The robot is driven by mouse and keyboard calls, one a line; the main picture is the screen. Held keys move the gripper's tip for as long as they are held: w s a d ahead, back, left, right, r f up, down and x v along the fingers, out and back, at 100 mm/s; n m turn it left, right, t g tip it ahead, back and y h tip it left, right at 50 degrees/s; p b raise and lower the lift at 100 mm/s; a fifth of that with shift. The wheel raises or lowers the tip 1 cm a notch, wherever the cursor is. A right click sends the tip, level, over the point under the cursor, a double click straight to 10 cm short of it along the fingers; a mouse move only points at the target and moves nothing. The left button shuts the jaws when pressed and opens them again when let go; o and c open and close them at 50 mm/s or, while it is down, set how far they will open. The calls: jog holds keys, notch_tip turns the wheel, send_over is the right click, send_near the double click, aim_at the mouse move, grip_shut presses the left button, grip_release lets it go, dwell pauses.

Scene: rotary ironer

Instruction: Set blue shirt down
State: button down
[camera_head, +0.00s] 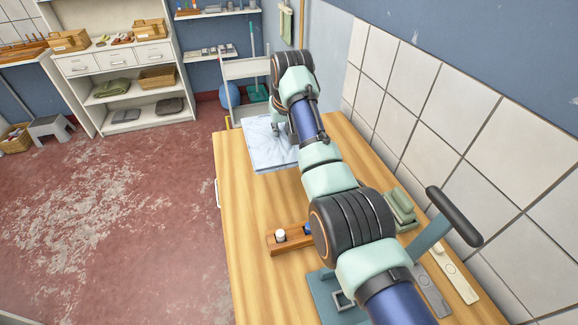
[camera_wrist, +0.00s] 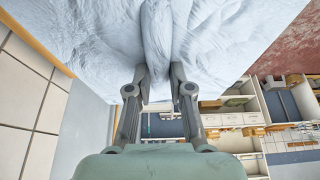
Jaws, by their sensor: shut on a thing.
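The blue shirt (camera_head: 266,152) is pale blue and spread at the far end of the wooden tabletop. My arm hides its right part in the head view. In the wrist view the wrinkled shirt (camera_wrist: 230,35) fills the upper part of the picture. My gripper (camera_wrist: 159,75) is shut on a raised fold in the middle of the shirt, with one finger on each side. In the head view my gripper (camera_head: 279,126) is at the shirt, partly hidden by my wrist. I cannot tell whether the shirt bears fully on the wood.
The wooden table (camera_head: 245,220) is bare at its left middle. A wooden block holder (camera_head: 288,242), a green pad (camera_head: 400,207) and a teal press with a black handle (camera_head: 455,217) stand nearer. A tiled wall (camera_head: 450,100) bounds the right. White shelves (camera_head: 120,75) stand far left.

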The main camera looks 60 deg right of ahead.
aim_at(287, 150)
notch_tip(287, 150, down, 16)
jog(key=shift+f+b, duration=0.1)
jog(key=shift+b, duration=0.35)
jog(key=c, duration=1.1)
grip_release()
jog(key=shift+f, duration=0.1)
jog(key=shift+o, duration=0.2)
jog(key=p+v, duration=0.2)
jog(key=v, duration=1)
